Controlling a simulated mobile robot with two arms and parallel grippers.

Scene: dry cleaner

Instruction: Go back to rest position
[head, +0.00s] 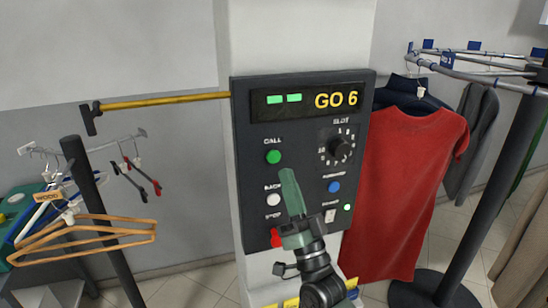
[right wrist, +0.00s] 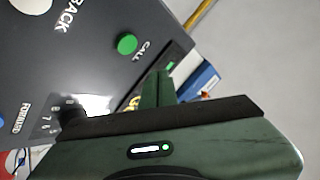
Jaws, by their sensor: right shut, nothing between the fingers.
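My right gripper (head: 289,192) is in front of the dark control panel (head: 255,128), a little below the green CALL button (head: 273,157). Its fingers are shut with nothing between them. The right wrist view shows the shut fingers (right wrist: 158,88) close to the panel, with the green CALL button (right wrist: 127,44) beside them. I cannot tell whether the fingertips touch the panel. The panel's display reads GO 6 (head: 336,100) next to two lit green bars. My left gripper is not in view.
A rail stand on the right carries a red shirt (head: 405,185) and dark garments. On the left, wooden hangers (head: 85,236) hang by a dark post (head: 105,220). A yellow bar (head: 165,100) sticks out left of the panel. A slot knob (head: 340,150) and other buttons surround my gripper.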

